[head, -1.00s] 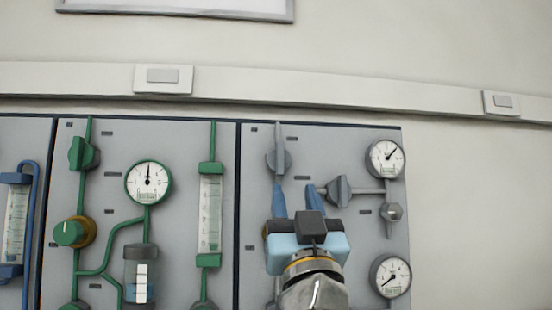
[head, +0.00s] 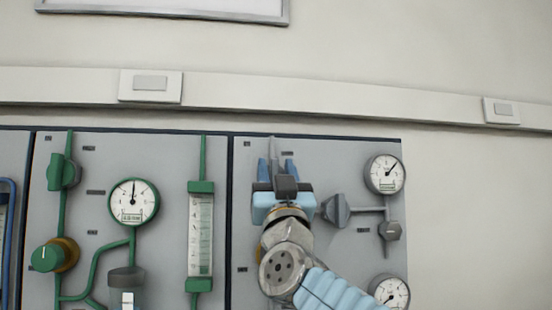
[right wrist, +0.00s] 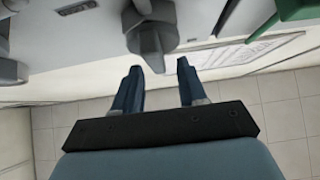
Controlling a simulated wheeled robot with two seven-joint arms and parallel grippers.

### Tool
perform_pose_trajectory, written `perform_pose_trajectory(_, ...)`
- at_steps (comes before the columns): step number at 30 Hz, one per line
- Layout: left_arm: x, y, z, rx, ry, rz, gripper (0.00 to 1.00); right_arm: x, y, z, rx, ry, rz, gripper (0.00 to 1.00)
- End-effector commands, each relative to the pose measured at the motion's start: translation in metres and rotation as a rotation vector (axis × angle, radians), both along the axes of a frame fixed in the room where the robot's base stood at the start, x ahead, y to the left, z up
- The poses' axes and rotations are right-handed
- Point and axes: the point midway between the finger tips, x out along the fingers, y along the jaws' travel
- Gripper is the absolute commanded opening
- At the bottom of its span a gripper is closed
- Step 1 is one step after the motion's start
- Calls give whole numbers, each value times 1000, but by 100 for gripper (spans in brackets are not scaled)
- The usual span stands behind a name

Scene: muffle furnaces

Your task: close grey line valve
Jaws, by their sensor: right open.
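The grey line's upper valve is mostly hidden behind my right gripper (head: 276,168) in the head view; only a bit of grey pipe (head: 272,146) shows above the fingers. In the right wrist view the grey valve (right wrist: 148,30) stands just ahead of my open fingers (right wrist: 158,72). Its handle tip points toward the gap between the fingertips, and nothing is held. I cannot tell whether a finger touches it. A second grey valve (head: 337,210) sits to the right on a side branch. My left gripper is not in view.
Round gauges (head: 384,173) and a small grey fitting (head: 390,231) are at the panel's right. To the left is the green line with a valve (head: 64,172), a gauge (head: 134,202) and a flow tube (head: 200,235). A wall rail (head: 300,94) runs above.

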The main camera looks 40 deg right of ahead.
Motion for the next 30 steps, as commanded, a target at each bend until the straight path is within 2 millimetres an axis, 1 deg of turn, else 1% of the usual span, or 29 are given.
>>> perform_pose_trajectory(1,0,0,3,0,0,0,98,3,-2,4,1,0,-1,42)
perform_pose_trajectory(3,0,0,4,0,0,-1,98,5,-3,6,1,0,-1,42)
perform_pose_trajectory(11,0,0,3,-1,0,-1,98,5,-3,6,1,0,-1,42)
perform_pose_trajectory(12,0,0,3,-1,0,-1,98,5,-3,6,1,0,-1,38)
perform_pose_trajectory(14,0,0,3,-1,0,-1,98,5,-3,6,1,0,-1,29)
perform_pose_trajectory(18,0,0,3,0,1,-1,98,5,-3,5,1,0,-1,8)
perform_pose_trajectory(20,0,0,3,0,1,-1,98,5,-3,5,1,0,-1,0)
perform_pose_trajectory(30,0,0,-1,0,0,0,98,6,-3,4,-27,16,0,0)
